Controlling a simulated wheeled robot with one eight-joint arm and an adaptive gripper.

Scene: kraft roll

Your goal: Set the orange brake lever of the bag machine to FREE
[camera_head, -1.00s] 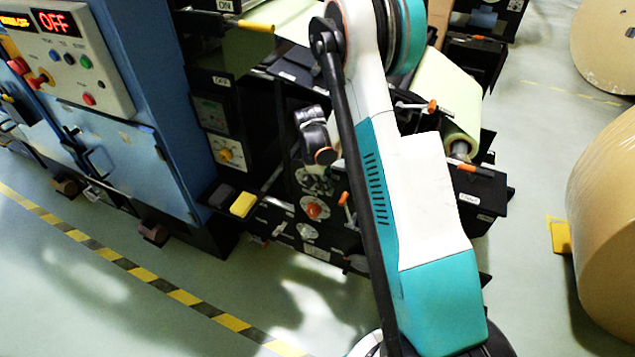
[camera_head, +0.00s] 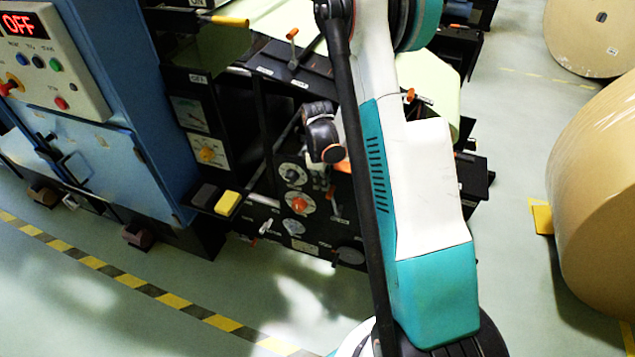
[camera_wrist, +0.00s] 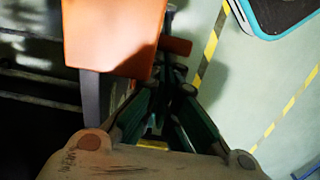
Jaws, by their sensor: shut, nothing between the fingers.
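The black bag machine (camera_head: 260,120) stands behind my arm in the head view, with dials and several orange-tipped handles. I cannot tell which handle is the brake lever, and no FREE mark is readable. In the wrist view a large orange block (camera_wrist: 115,35) on a grey bar is close to the camera, left of my gripper (camera_wrist: 175,82). A smaller orange piece (camera_wrist: 176,46) lies just beyond the fingertips. My gripper is shut and empty; contact is unclear. In the head view I cannot make it out.
A blue cabinet (camera_head: 95,150) with a red OFF display (camera_head: 18,23) stands at left. Large brown paper rolls (camera_head: 600,190) stand at right. Floor with a yellow-black stripe (camera_head: 175,300) is open in front.

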